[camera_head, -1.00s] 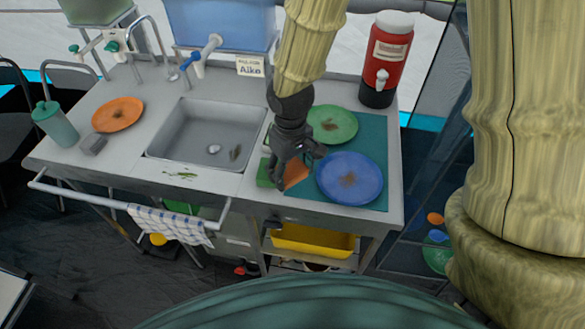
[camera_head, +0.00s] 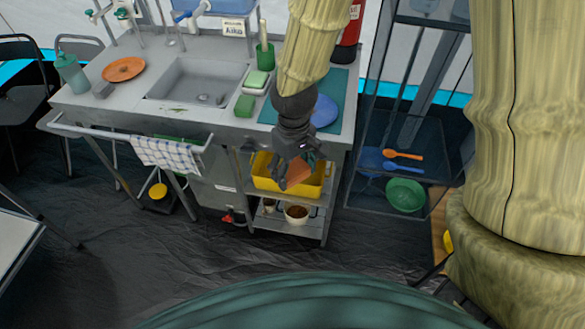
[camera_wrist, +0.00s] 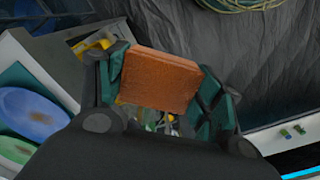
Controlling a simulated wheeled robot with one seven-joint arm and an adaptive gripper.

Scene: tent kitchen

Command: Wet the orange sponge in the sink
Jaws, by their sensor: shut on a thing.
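My gripper (camera_wrist: 165,85) is shut on the orange sponge (camera_wrist: 160,78), which sits between the two fingers in the wrist view. In the head view the sponge (camera_head: 298,171) hangs below my gripper (camera_head: 296,160), in front of the counter's front edge and before the yellow bin. The steel sink (camera_head: 197,82) is set in the counter to the left of my gripper, with dark spots on its floor. A tap with a blue handle (camera_head: 190,17) stands behind the sink.
A green sponge (camera_head: 245,105) lies right of the sink. A blue plate (camera_head: 323,111) lies on the teal mat. An orange plate (camera_head: 123,69) lies left of the sink. A towel (camera_head: 170,153) hangs on the front rail. The yellow bin (camera_head: 262,182) is on the shelf below.

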